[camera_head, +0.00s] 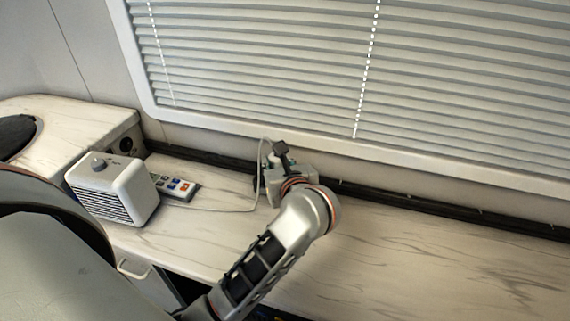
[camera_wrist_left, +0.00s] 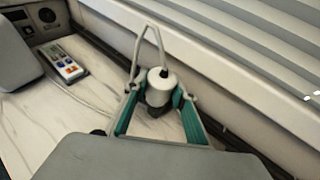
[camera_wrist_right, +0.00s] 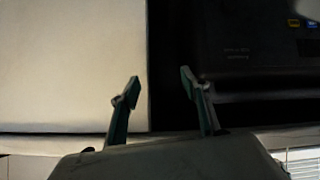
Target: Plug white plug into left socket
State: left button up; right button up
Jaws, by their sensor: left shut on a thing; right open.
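The white plug (camera_wrist_left: 160,80) is between the fingers of my left gripper (camera_wrist_left: 157,98), which is shut on it. In the head view my left gripper (camera_head: 272,160) is above the counter near the window wall, and the plug is mostly hidden. A round dark socket (camera_head: 126,145) is in the end panel at the left; it also shows in the left wrist view (camera_wrist_left: 47,16). A second dark fitting (camera_wrist_left: 18,20) is left of it, partly cut off. My right gripper (camera_wrist_right: 160,88) is open and empty, outside the head view.
A white box-shaped appliance (camera_head: 112,190) with a knob stands on the counter (camera_head: 400,250), in front of the socket panel. A remote control (camera_head: 177,187) lies beside it. The cord (camera_head: 225,209) runs across the counter. Window blinds (camera_head: 270,60) are behind. The counter's right side is clear.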

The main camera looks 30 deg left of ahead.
pick_arm(q)
jog(key=w+a+f, duration=0.1)
jog(key=w+f, duration=0.1)
jog(key=w+a+f+n+g+y+b, duration=0.1)
jog(key=a+f, duration=0.1)
jog(key=w+a+f+n+g, duration=0.1)
jog(key=w, duration=0.1)
jog(key=shift+w+a+f+b, duration=0.3)
jog(key=shift+f+b, duration=0.1)
jog(key=shift+a+f+y, duration=0.15)
jog(key=shift+y, duration=0.15)
jog(key=shift+f+b, duration=0.55)
jog(key=shift+f, duration=0.85)
jog(key=shift+f+b, duration=0.1)
jog(key=shift+b, duration=0.2)
pick_arm(e)
jog(key=shift+w+d+f, duration=0.15)
jog(key=shift+d+f, duration=0.2)
jog(key=shift+f, duration=0.25)
jog(key=shift+w+d+f, duration=0.1)
jog(key=shift+d+f, duration=0.25)
jog(key=shift+f, duration=0.2)
jog(key=shift+f, duration=0.25)
pick_arm(q)
jog(key=shift+f+b, duration=0.7)
jog(key=shift+f, duration=0.15)
pick_arm(e)
jog(key=shift+s+f, duration=0.5)
jog(key=shift+f, duration=0.35)
